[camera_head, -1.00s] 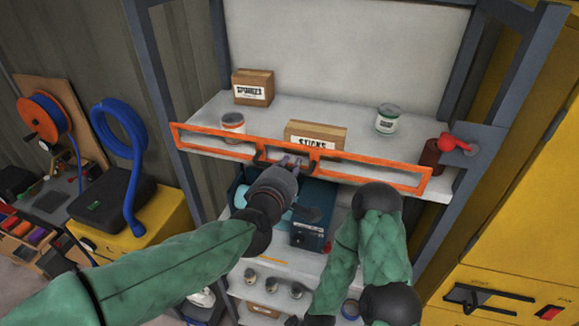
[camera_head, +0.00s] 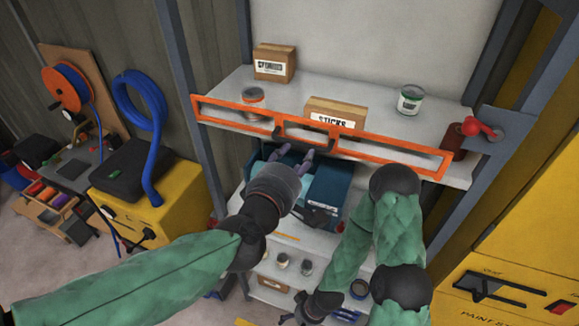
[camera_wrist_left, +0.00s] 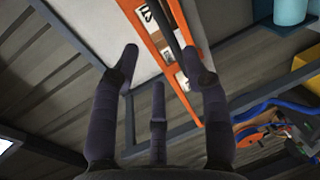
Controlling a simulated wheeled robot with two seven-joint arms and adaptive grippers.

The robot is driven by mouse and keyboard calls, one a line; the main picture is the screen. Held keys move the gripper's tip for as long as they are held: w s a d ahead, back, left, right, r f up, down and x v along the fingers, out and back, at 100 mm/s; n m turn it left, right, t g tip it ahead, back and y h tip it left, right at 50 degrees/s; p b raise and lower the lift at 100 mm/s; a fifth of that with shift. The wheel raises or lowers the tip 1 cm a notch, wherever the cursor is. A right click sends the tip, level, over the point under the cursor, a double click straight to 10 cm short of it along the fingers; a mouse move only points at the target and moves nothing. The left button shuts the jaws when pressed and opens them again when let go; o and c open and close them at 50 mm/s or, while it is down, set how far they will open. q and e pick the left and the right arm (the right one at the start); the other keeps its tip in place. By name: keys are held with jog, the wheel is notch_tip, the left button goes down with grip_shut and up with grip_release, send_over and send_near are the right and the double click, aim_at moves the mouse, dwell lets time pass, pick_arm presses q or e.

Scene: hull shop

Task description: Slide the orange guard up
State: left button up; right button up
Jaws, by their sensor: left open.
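The orange guard (camera_head: 335,138), a long open frame, runs along the front of the upper shelf. A dark handle (camera_head: 305,133) is at its middle. My left gripper (camera_head: 295,160) is open and empty, its fingertips just below the handle in the head view. In the left wrist view the guard (camera_wrist_left: 158,58) and its dark handle (camera_wrist_left: 166,25) lie beyond the spread fingers (camera_wrist_left: 164,66); I see no clear contact. My right gripper (camera_head: 290,316) hangs low by the lower shelves, partly cut off, and its fingers are too small to judge.
The upper shelf holds a sponge box (camera_head: 274,64), a sticks box (camera_head: 335,113) and cans (camera_head: 410,99). A red lever (camera_head: 480,127) is on the right post. A blue-teal case (camera_head: 330,187) sits below the guard.

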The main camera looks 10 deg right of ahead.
pick_arm(q)
jog(key=v, duration=0.3)
jog(key=shift+s+a, duration=0.15)
dwell(0.4)
jog(key=w+a+f+m+g+y+b, duration=0.2)
jog(key=a+f+b, duration=0.25)
jog(key=f, duration=1.25)
jog(key=w+a+f+m+g+y+b, duration=0.1)
jog(key=w+a+f+g+b, duration=0.35)
jog(key=f, duration=1.25)
jog(key=a+f+m+t+y+b, duration=0.1)
jog(key=a+f+m+y+b, duration=0.15)
jog(key=f+b, duration=0.95)
jog(key=s+a+f+m+g+b, duration=0.1)
jog(key=s+f, duration=0.5)
jog(key=f, duration=0.7)
jog(key=s+a+f+m+g+b, duration=0.1)
jog(key=s+a+f+g+b, duration=0.2)
jog(key=f, duration=1)
jog(key=s+a+f+m+g+b, duration=0.1)
jog(key=s+a+f+g+b, duration=0.2)
jog(key=s+f, duration=0.6)
notch_tip(320, 180, down, 5)
jog(key=shift+s+a+r+h, duration=0.15)
jog(key=shift+s+a+h, duration=0.15)
jog(key=shift+a, duration=0.25)
jog(key=shift+w, duration=0.1)
